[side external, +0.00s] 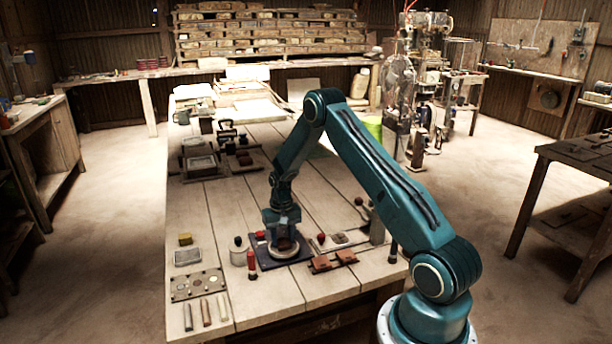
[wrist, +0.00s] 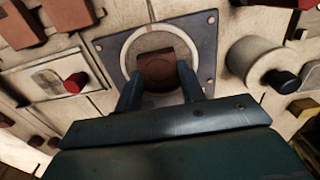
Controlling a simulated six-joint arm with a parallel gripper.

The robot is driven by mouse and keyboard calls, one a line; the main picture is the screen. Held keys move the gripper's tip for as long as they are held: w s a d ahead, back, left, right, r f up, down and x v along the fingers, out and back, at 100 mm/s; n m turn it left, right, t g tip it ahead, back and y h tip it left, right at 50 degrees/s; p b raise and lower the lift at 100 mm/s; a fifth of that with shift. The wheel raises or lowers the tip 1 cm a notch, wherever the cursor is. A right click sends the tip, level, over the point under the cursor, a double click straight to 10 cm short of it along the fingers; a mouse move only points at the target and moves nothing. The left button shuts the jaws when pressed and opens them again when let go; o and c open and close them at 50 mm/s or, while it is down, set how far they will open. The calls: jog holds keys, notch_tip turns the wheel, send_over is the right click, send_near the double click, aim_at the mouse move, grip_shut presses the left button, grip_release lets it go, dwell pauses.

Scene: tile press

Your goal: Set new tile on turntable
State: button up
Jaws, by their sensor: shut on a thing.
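My gripper (side external: 283,238) points down over the turntable (side external: 304,249), a pale round disc on a dark square plate. In the wrist view my gripper (wrist: 160,92) has its two fingers on either side of a reddish-brown tile (wrist: 157,66) and is shut on it. The tile lies over the middle of the turntable (wrist: 132,52), inside its pale ring. I cannot tell whether the tile touches the disc. In the side view the tile is mostly hidden by the fingers.
Brown tiles (side external: 346,256) lie on a rack right of the turntable. A plate with round holes (side external: 197,284) lies front left. Planks at the front middle are clear.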

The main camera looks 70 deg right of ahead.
aim_at(283, 241)
jog(key=shift+f, duration=0.1)
jog(key=o, duration=1)
jog(key=shift+c, duration=0.2)
notch_tip(283, 241, up, 12)
dwell(0.7)
